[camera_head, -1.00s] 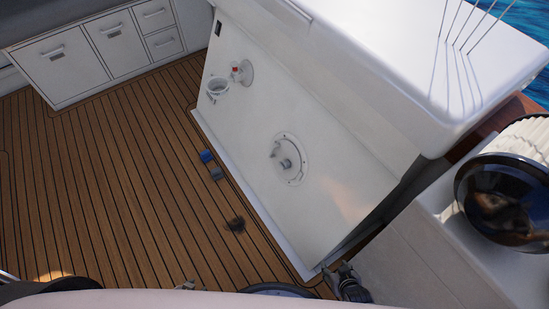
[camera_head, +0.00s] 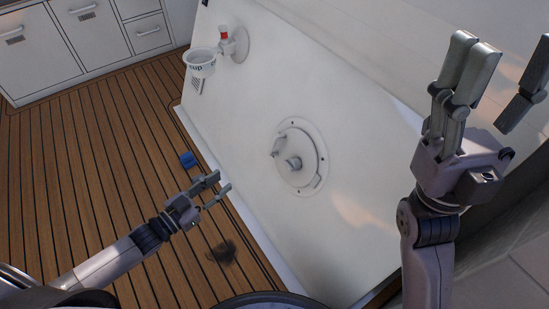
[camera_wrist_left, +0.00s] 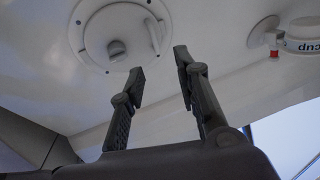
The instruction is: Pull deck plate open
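The deck plate (camera_head: 307,150) is a round white plate with a small knob (camera_head: 294,163) and a lever-like piece, set in the slanted white panel. It looks closed. My left gripper (camera_head: 224,182) is open and empty, to the left of the plate and apart from it. In the left wrist view the plate (camera_wrist_left: 95,28) is up and left, beyond my open left fingers (camera_wrist_left: 160,62); its knob (camera_wrist_left: 117,48) shows near one fingertip. My right gripper (camera_head: 506,52) is open and empty, raised at the right side, away from the plate.
A cup holder (camera_head: 200,62) and a red-topped fitting (camera_head: 225,38) stick out from the panel, upper left of the plate. A blue object (camera_head: 188,160) and a dark patch (camera_head: 222,252) are on the wooden floor (camera_head: 90,150). White cabinets (camera_head: 40,50) stand at the back left.

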